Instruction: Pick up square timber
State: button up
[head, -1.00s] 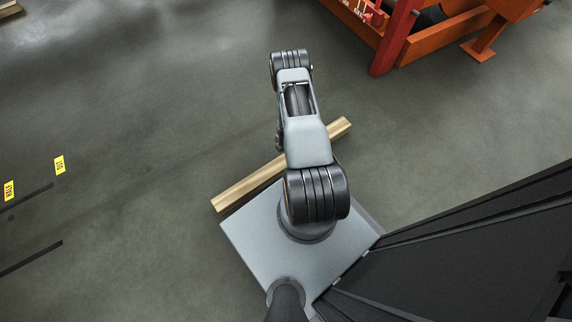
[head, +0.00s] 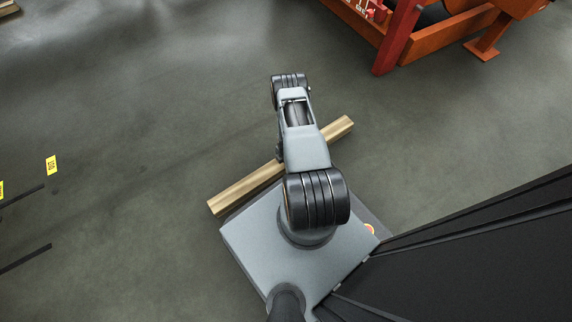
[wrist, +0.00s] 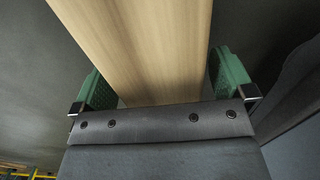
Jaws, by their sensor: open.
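The square timber (head: 245,189) is a long pale wooden beam lying on a slant across the head view, in front of my base. My arm hides its middle there. In the wrist view the timber (wrist: 145,45) fills the upper middle, very close. My gripper (wrist: 160,85) is open, with one green finger to the left of the timber and one to the right. A gap shows beside each finger, wider on the left at the tip. My gripper is hidden under the arm in the head view.
An orange and red steel machine frame (head: 410,40) stands on the floor at the top right. Yellow tags (head: 51,165) and dark strips lie on the floor at the left. Another piece of timber shows at the top left corner. The grey floor between is clear.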

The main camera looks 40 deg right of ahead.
jog(key=shift+f, duration=0.35)
jog(key=shift+r, duration=0.1)
jog(key=c, duration=1.8)
jog(key=shift+w, duration=0.1)
jog(key=shift+c, duration=0.3)
jog(key=shift+r, duration=0.15)
